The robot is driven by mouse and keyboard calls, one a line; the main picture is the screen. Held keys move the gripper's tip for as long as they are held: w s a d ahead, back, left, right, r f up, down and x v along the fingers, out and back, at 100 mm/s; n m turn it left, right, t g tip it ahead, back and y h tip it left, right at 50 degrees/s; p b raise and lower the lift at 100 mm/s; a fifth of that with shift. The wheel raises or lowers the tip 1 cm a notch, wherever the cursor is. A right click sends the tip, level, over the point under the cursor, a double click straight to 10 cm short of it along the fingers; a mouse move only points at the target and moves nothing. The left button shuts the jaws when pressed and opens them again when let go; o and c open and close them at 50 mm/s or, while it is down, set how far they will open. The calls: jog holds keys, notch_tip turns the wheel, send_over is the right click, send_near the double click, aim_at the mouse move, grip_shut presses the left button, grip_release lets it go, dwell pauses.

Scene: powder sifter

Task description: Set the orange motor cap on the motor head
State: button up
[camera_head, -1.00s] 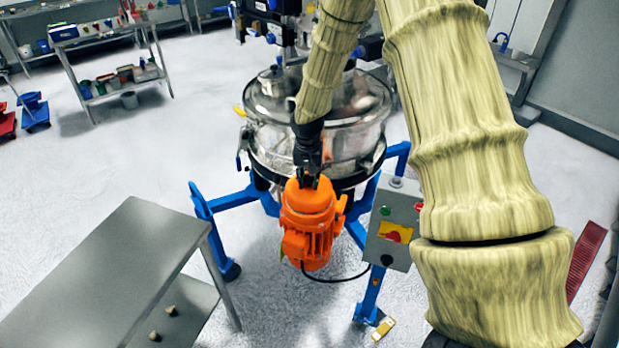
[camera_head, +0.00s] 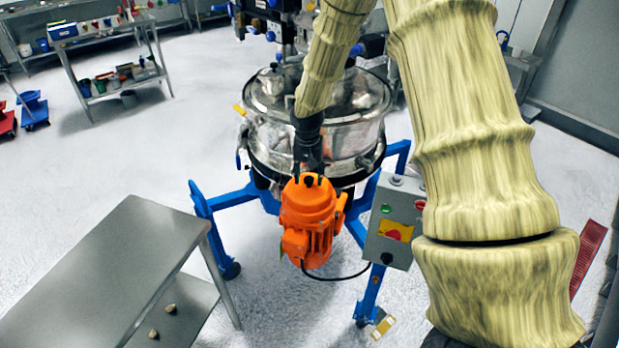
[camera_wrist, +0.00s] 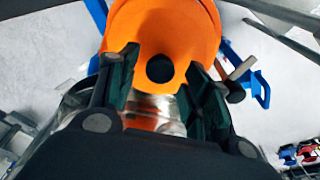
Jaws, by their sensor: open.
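The orange motor cap (camera_head: 308,197) sits on top of the upright orange motor body (camera_head: 307,240), and I see no clear gap between them. A small dark knob shows on the cap's top. In the wrist view the cap (camera_wrist: 165,28) fills the upper middle, with a dark round spot near its lower edge. My gripper (camera_head: 308,172) is just behind and above the cap in the head view. In the wrist view my gripper (camera_wrist: 160,75) has its fingers spread with nothing held between them. The seam under the cap is hard to make out.
The steel sifter (camera_head: 330,115) stands on a blue frame (camera_head: 205,205) behind the motor. A grey control box (camera_head: 393,222) is right of the motor. A metal table (camera_head: 110,265) stands at the front left. Open floor lies to the left.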

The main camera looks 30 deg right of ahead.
aim_at(308, 191)
notch_tip(308, 191, up, 11)
jog(key=s+a+b, duration=0.1)
jog(key=b, duration=0.2)
jog(key=shift+s, duration=0.15)
jog(key=shift+f, duration=0.15)
dwell(0.5)
